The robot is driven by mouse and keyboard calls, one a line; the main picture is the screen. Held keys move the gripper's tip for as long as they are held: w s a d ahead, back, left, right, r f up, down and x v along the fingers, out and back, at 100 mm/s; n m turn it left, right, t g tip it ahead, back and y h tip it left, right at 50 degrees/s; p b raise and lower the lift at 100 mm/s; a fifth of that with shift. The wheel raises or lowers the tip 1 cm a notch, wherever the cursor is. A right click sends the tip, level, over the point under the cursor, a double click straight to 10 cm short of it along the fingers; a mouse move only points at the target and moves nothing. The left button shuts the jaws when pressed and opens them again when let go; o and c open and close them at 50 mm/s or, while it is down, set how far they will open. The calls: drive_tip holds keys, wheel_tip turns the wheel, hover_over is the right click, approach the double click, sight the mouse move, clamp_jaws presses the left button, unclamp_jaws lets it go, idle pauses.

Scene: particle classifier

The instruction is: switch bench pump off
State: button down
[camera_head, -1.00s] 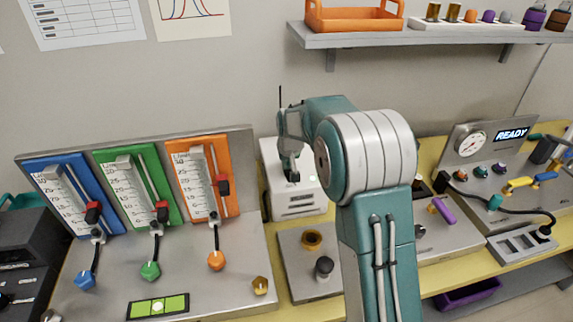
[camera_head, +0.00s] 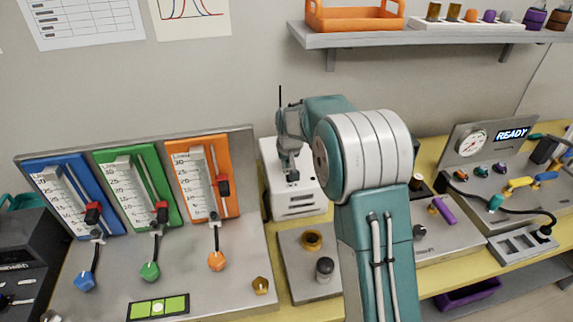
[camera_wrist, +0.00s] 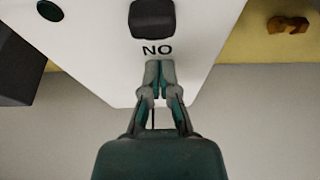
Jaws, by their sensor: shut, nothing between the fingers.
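The bench pump appears to be the white box (camera_head: 297,205) on the yellow bench, left of my arm. Its white top fills much of the wrist view (camera_wrist: 105,40). A black switch (camera_wrist: 152,17) sits there beside a label that reads "NO" in this view. I cannot tell whether the tips touch the surface. In the head view my gripper (camera_head: 292,177) is above the box.
A panel with blue, green and orange sliders (camera_head: 198,190) stands left of the box. A shelf (camera_head: 420,38) hangs above. A gauge panel reading "READY" (camera_head: 472,143) stands at right.

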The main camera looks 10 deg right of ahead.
drive_tip(key=v, duration=1)
drive_tip(key=shift+w, duration=0.3)
